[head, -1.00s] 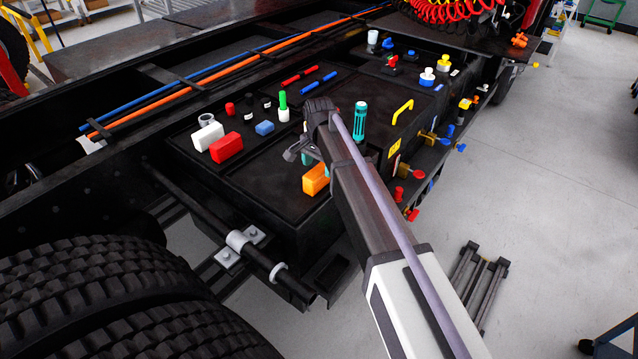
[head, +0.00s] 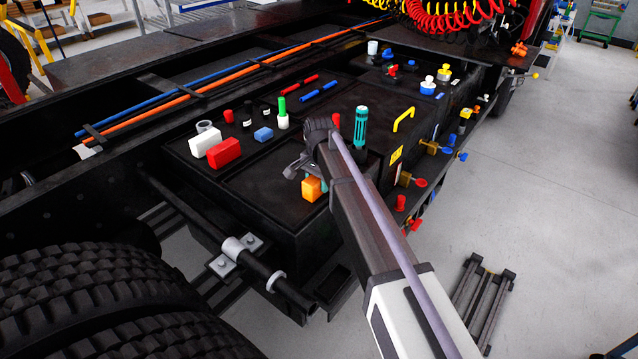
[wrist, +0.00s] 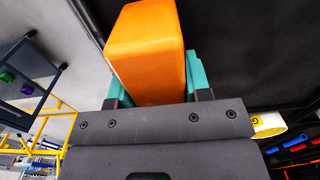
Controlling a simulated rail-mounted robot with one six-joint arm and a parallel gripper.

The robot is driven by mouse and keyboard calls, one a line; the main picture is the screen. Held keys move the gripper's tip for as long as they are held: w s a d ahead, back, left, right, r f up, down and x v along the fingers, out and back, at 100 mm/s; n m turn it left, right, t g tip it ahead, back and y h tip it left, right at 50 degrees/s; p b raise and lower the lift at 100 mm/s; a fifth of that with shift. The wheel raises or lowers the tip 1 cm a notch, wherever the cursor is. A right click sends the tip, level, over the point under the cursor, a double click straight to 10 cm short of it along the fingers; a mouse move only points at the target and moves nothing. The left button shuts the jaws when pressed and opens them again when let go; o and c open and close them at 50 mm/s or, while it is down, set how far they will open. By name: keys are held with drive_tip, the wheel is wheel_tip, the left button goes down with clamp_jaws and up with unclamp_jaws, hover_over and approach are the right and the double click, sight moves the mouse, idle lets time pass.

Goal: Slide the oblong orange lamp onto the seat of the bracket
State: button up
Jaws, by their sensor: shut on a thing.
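The oblong orange lamp (head: 312,189) is held by my gripper (head: 306,172) near the front edge of the black box's top. In the wrist view the lamp (wrist: 148,55) sits between the teal fingers of my gripper (wrist: 155,85), which are shut on its sides. The lamp juts out beyond the fingers. I cannot tell whether its underside touches the box top. I cannot pick out the bracket for certain. A dark, open-topped frame (head: 328,286) shows low at the box's front corner, and I cannot tell whether it is the bracket.
A pipe with clamps (head: 233,249) runs in front. Bare top lies left of the lamp.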

drive_tip(key=shift+c, duration=0.9)
drive_tip(key=shift+r, duration=0.1)
wheel_tip(320, 180, up, 10)
drive_tip(key=p, duration=1)
drive_tip(key=shift+r, duration=0.1)
drive_tip(key=shift+f, duration=0.2)
drive_tip(key=o, duration=0.5)
drive_tip(key=c, duration=0.5)
